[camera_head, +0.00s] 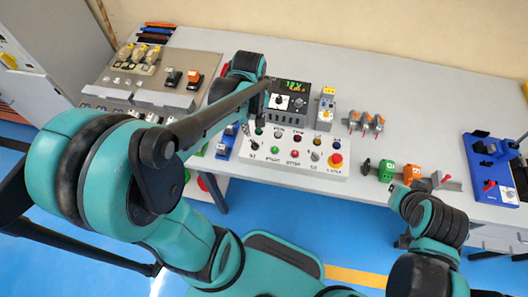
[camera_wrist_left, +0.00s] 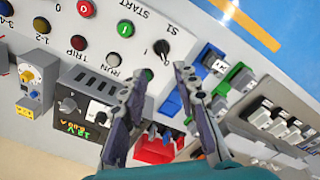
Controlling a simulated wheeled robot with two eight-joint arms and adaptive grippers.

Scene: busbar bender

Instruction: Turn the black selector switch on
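The black selector switch (camera_wrist_left: 161,47) is on the white control panel (camera_wrist_left: 60,55), beside the printed S1 label in the left wrist view. In the head view, the switch (camera_head: 254,145) is at the panel's left end, small and dark. I cannot clearly tell which way its knob points. My left gripper (camera_wrist_left: 158,74) has its two fingers spread with nothing between them. A dark green lamp (camera_wrist_left: 147,75) shows between the fingertips, and the switch lies just beyond them, apparently untouched. In the head view my left gripper (camera_head: 257,118) hangs over the panel's left end.
Beside the switch are a green START button (camera_wrist_left: 125,28) and a white RUN lamp (camera_wrist_left: 113,60). A black power unit (camera_head: 288,100) stands behind the panel. Blue and green terminal blocks (camera_head: 226,143) are left of it. Table surface right of the panel is partly clear.

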